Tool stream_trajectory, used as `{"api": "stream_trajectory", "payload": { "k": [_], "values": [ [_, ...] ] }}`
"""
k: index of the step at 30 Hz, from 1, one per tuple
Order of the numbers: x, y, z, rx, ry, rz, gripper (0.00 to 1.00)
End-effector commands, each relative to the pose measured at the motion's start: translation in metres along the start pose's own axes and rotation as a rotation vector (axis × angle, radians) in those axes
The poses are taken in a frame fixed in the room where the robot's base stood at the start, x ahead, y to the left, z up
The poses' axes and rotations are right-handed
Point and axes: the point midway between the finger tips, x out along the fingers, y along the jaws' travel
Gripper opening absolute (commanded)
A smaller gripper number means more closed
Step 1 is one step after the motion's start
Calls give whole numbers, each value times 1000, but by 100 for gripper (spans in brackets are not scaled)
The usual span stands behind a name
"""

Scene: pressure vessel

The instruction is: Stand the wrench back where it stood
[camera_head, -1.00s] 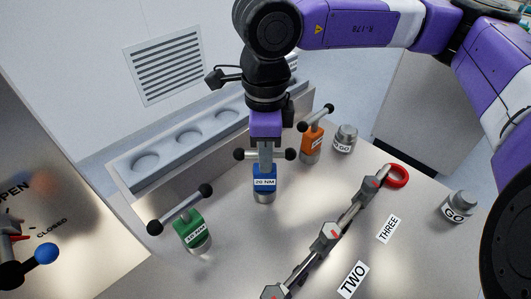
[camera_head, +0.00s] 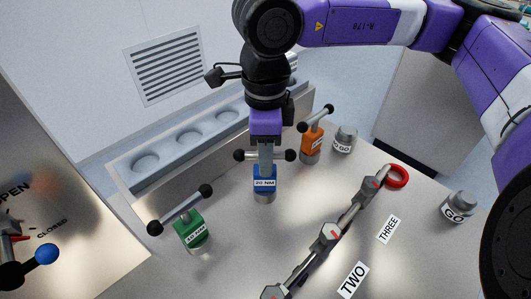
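A blue torque wrench (camera_head: 264,183) marked 20 NM stands upright, its black-balled T-handle at the top. My gripper (camera_head: 265,160) points straight down over the middle of that handle and appears shut on it. The fingers hide the handle's middle. I cannot tell whether the wrench's grey foot touches the bench or hangs just above it. A green wrench (camera_head: 191,229) marked 10 NM stands to the left and nearer. An orange wrench (camera_head: 312,140) stands to the right and farther back.
A grey tray with round recesses (camera_head: 122,165) runs along the back. Two grey GO-type gauges (camera_head: 345,139) (camera_head: 459,206) stand right. A row of clamps (camera_head: 328,238) with a red ring (camera_head: 397,177) crosses the bench. A blue-knobbed lever (camera_head: 46,254) is at the left.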

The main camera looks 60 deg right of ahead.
Motion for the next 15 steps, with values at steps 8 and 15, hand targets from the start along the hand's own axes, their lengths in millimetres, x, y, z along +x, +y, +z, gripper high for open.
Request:
{"api": "stream_trajectory", "payload": {
  "k": [8, 15],
  "values": [
    [-56, -2, 0, 0, -1, -7, 36],
    [-99, -1, 0, 1, 0, -5, 36]
  ]
}}
